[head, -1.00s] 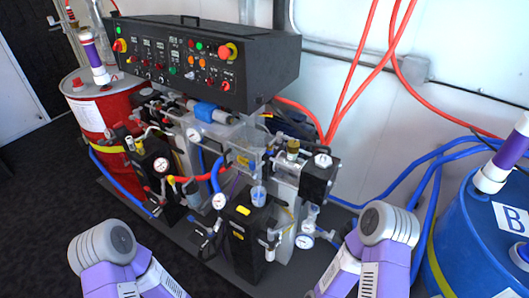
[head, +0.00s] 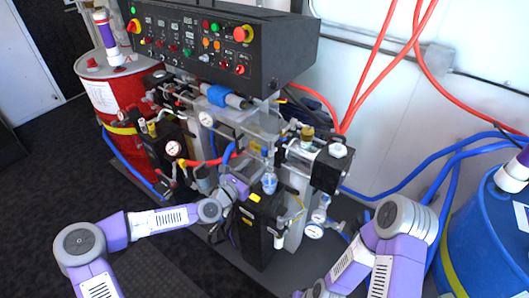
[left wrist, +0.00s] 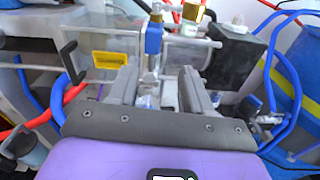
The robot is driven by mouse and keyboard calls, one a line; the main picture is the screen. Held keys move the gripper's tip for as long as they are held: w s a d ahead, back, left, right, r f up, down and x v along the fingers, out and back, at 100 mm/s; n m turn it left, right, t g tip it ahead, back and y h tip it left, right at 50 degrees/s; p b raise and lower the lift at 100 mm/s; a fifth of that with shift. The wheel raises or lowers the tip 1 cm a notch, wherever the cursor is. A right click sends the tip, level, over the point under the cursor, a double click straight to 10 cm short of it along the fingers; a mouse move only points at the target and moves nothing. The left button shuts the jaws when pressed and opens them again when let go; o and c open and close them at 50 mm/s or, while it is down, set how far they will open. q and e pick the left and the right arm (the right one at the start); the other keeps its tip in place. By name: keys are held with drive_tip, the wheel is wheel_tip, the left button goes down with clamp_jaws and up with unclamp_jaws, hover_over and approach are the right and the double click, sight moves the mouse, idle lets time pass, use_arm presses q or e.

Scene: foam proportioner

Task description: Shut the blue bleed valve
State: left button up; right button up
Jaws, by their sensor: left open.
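The blue bleed valve (head: 269,183) is a small blue part on top of the black pump block with a yellow label, at the middle of the machine. In the left wrist view a blue handle (left wrist: 153,38) stands upright on a metal fitting just beyond my fingertips; I take it for the same valve. My left gripper (head: 245,180) is beside the valve, on its left in the head view. In the left wrist view its two fingers (left wrist: 160,84) are apart, with metal fittings showing between and beyond them. I cannot tell whether they touch anything.
A black control box (head: 215,45) overhangs the machine. Red hoses (head: 388,65) rise on the right. A red drum (head: 125,100) stands left, a blue drum (head: 490,240) right. Gauges (head: 313,231) and clear blocks crowd the valve. Dark floor (head: 50,180) is free at left.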

sight(263, 152)
use_arm(q)
drive_tip(key=shift+n+t, duration=0.3)
drive_tip(key=shift+n, duration=0.2)
drive_tip(key=shift+w+a+r+b+x, duration=0.15)
drive_tip(key=shift+r+b+x, duration=0.1)
drive_tip(key=shift+x, duration=1.05)
drive_tip(key=shift+w+a+r+b+x, duration=0.15)
drive_tip(key=shift+r+x, duration=0.1)
drive_tip(key=shift+x, duration=1.05)
drive_tip(key=shift+a+r+b+x, duration=0.15)
drive_tip(key=shift+r+b+x, duration=0.1)
drive_tip(key=shift+x, duration=1.05)
drive_tip(key=shift+c, duration=0.5)
clamp_jaws()
